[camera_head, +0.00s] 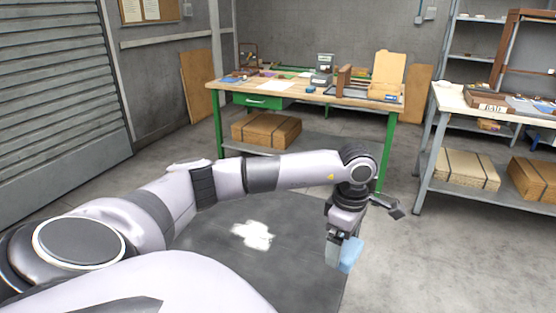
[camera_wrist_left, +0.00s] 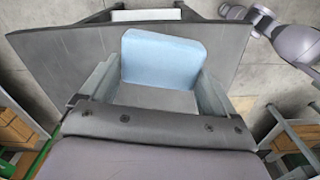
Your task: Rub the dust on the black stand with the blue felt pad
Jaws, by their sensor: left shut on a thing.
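The black stand (camera_head: 205,235) has a flat dark top in front of me, partly hidden by my left arm. A white patch of dust (camera_head: 252,235) lies near its middle. My left gripper (camera_head: 343,243) is shut on the blue felt pad (camera_head: 351,254) at the right side of the stand. In the left wrist view the blue pad (camera_wrist_left: 162,62) sits between the two fingers (camera_wrist_left: 155,90), over the dark top (camera_wrist_left: 65,60). I cannot tell whether the pad touches the stand. My right gripper does not show.
A green-legged workbench (camera_head: 300,92) with tools and boxes stands at the back. A second table (camera_head: 450,98) with trays stands at the right. A shutter (camera_head: 60,90) covers the left wall. The concrete floor (camera_head: 440,260) right of the stand is clear.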

